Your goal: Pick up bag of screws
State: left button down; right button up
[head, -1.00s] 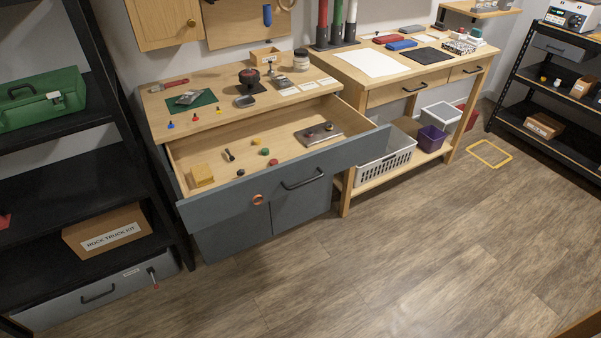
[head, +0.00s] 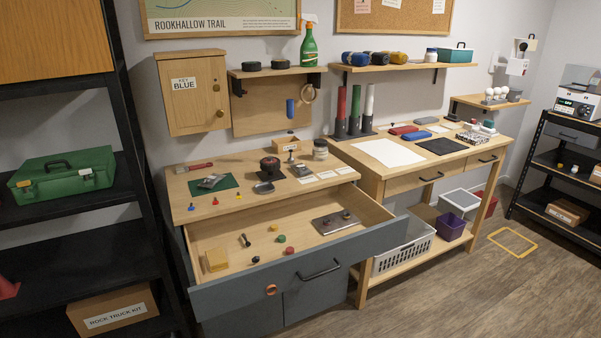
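A small greyish, shiny item (head: 211,181) lies on a green mat (head: 226,190) at the left of the wooden top of the drawer cabinet. It may be the bag of screws, but it is too small to tell. Neither of my grippers shows in the head view.
A workbench (head: 372,177) adjoins at right. The floor (head: 440,300) in front is clear.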

aim_at(300, 169)
jog(key=i+l+u, duration=0.1)
jog(key=i+l, duration=0.25)
jog(key=i, duration=0.2)
jog(key=i+l+u, duration=0.15)
jog(key=i+l, duration=0.2)
jog(key=i, duration=0.2)
